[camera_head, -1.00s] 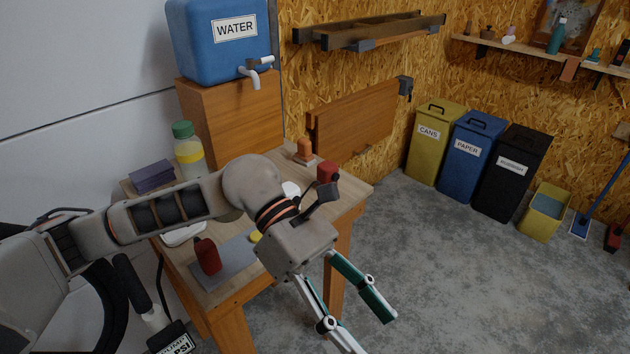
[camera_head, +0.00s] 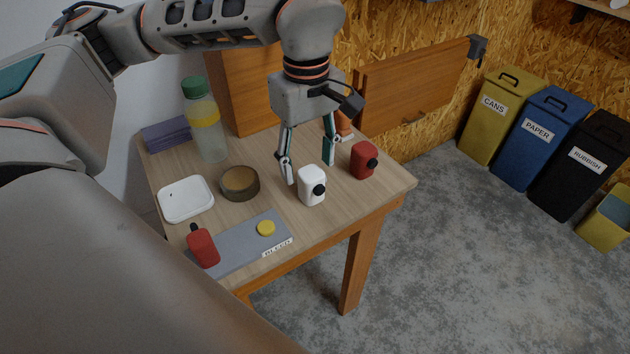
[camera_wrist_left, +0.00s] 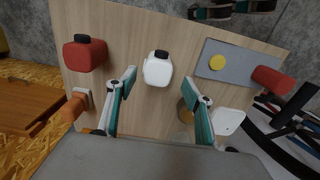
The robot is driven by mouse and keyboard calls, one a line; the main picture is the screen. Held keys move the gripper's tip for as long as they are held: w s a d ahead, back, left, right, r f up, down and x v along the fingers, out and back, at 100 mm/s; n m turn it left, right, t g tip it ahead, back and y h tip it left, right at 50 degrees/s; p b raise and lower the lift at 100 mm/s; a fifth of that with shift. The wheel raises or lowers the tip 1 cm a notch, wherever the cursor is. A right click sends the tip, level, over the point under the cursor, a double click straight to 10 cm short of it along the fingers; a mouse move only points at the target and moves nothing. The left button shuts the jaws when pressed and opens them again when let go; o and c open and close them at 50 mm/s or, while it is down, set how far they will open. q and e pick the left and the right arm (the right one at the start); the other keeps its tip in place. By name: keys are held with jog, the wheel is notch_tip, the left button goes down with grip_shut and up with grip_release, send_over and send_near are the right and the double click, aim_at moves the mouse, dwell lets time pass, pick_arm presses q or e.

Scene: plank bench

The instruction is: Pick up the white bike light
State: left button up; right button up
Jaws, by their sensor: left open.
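The white bike light (camera_head: 309,188) stands on the wooden bench, with a black round part on its side. It also shows in the left wrist view (camera_wrist_left: 157,70), ahead of the fingertips and roughly between their lines. My left gripper (camera_head: 309,174) is open and points down over the bench, close behind the white light. In the left wrist view its two fingers (camera_wrist_left: 164,88) are spread wide with nothing between them. My right gripper is not in view.
A red light (camera_head: 362,161) stands right of the white one. An orange item (camera_head: 344,122) stands behind.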

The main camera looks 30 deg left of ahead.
aim_at(311, 181)
pick_arm(q)
jog(key=f, duration=0.5)
jog(key=shift+w+d+f+b, duration=0.15)
jog(key=shift+d+f+b, duration=0.05)
jog(key=shift+f+b, duration=0.1)
jog(key=c, duration=1.2)
